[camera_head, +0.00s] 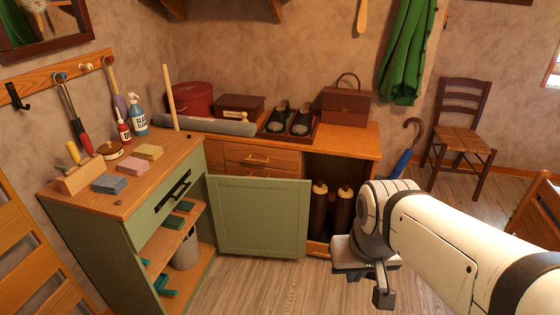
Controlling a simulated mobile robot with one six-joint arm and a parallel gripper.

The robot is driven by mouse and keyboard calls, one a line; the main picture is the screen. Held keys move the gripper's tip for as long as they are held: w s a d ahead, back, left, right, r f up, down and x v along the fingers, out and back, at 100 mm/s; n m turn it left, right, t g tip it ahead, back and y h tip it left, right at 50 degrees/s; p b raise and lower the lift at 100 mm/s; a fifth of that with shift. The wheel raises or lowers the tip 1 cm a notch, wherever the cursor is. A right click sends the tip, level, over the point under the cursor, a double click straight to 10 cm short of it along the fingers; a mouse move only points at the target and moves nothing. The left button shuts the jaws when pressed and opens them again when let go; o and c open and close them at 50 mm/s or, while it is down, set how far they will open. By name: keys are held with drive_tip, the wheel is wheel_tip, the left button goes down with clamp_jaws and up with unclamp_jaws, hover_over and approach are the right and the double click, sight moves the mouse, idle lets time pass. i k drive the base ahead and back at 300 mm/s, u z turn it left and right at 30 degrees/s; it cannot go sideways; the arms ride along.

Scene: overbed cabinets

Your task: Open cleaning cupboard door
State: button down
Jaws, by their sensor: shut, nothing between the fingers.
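The green cleaning cupboard (140,213) stands at the left with a wooden top. Its green panelled door (258,216) is swung wide out to the right, in front of the wooden cabinet behind. The open cupboard shows a shelf (165,243) with green items and a grey bucket (185,252) below. A dark handle (174,190) sits on the drawer front above the opening. My gripper (382,292) is at the lower right, right of the door and apart from it. It is shut and empty; my arm partly hides it.
A wooden cabinet (345,143) holds shoes, boxes and a bag, with tall dark boots (342,212) in its open bay. Sponges and bottles crowd the cupboard top. A chair (460,130) stands at the back right. Floor (250,285) is free before the door.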

sight(252, 216)
drive_tip(key=z, duration=0.6)
drive_tip(key=k, duration=0.2)
drive_tip(key=u, duration=1.2)
drive_tip(key=i, duration=1.05)
drive_tip(key=z, duration=0.35)
drive_tip(key=i, duration=0.9)
drive_tip(key=z, duration=0.8)
